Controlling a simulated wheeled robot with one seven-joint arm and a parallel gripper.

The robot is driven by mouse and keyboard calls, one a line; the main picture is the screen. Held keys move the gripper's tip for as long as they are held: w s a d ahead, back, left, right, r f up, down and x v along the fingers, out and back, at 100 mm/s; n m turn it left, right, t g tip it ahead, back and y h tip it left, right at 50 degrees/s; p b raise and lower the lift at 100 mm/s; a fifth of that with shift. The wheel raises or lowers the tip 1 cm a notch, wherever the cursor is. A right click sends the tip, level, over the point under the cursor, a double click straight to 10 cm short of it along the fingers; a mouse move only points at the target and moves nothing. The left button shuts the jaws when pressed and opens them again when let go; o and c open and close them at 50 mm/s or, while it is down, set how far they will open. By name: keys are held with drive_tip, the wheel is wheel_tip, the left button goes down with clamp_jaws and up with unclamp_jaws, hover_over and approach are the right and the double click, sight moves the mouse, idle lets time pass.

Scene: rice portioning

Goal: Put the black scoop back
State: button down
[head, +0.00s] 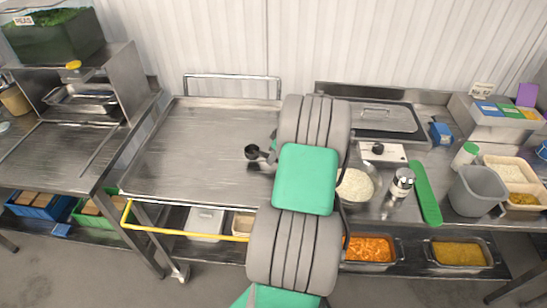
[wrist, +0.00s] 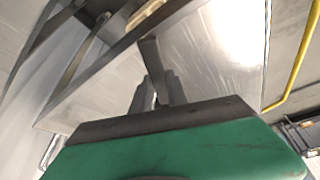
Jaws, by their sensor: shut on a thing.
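The black scoop (head: 252,152) shows in the head view, its round cup just left of my arm, over the bare steel table (head: 190,150). My gripper (head: 269,154) is shut on it at the handle side, and my arm hides part of the grip. In the wrist view my gripper (wrist: 157,88) has its narrow fingers close together, with a dark grey piece between or beyond them. I cannot tell how far the scoop is above the table.
Right of my arm are a bowl of rice (head: 356,186), a lidded steel pan (head: 376,117), a white scale (head: 383,152), a pepper shaker (head: 401,183), a green strip (head: 427,193) and a grey bin (head: 477,190). A yellow rail (head: 185,231) runs along the front left. The table's left part is clear.

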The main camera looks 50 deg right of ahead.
drive_tip(key=shift+d+f, duration=0.1)
drive_tip(key=shift+f, duration=0.9)
drive_tip(key=c, duration=1.3)
unclamp_jaws()
drive_tip(key=shift+r, duration=0.1)
